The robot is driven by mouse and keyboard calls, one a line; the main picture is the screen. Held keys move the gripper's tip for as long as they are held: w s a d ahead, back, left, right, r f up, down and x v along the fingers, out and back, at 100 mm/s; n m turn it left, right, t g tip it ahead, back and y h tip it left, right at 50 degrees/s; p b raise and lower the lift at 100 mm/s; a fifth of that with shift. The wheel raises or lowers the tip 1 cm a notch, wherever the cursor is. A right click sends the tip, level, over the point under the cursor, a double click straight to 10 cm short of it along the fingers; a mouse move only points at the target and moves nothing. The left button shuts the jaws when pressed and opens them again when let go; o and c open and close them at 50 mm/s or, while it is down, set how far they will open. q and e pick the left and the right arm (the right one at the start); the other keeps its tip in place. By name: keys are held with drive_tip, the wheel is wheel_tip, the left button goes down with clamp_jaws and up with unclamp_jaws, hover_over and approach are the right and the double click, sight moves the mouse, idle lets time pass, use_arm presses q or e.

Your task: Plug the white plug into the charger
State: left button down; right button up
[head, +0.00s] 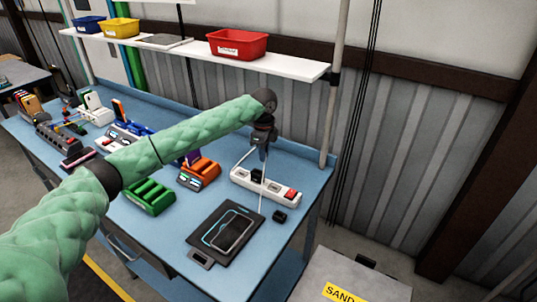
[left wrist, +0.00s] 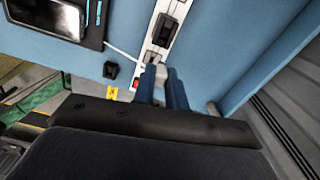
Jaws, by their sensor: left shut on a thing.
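My left gripper (head: 264,146) hangs above the white power strip (head: 248,183) on the blue bench. In the left wrist view its fingers (left wrist: 165,88) are shut on a small pale thing, which looks like the white plug (left wrist: 160,74). A white cable runs from it. The strip also shows in the left wrist view (left wrist: 156,50), beyond the fingertips. It has a red switch (head: 291,194) at one end and dark parts on top. The fingers hide part of the plug and strip, so I cannot tell whether they touch. My right gripper is not in view.
A phone (head: 232,231) lies on a black pad (head: 207,240) in front of the strip, beside a small black block (head: 280,216). Green (head: 150,197) and orange (head: 200,172) docks stand to the left. A shelf holds a red bin (head: 237,43).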

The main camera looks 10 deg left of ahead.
use_arm(q)
drive_tip(key=a, duration=0.1)
drive_tip(key=a+f+m, duration=0.1)
drive_tip(key=w+a, duration=0.1)
drive_tip(key=shift+f+m+b, duration=0.3)
drive_tip(key=shift+m+b, duration=0.1)
drive_tip(key=shift+s+d+f+b, duration=0.1)
drive_tip(key=shift+d+f+b, duration=0.05)
drive_tip(key=shift+f+b, duration=0.55)
drive_tip(key=shift+f, duration=0.35)
drive_tip(key=shift+f+b, duration=0.4)
drive_tip(key=shift+b, duration=0.15)
drive_tip(key=shift+f+b, duration=0.35)
drive_tip(key=shift+r, duration=0.1)
drive_tip(key=shift+p, duration=0.3)
drive_tip(key=shift+f, duration=0.2)
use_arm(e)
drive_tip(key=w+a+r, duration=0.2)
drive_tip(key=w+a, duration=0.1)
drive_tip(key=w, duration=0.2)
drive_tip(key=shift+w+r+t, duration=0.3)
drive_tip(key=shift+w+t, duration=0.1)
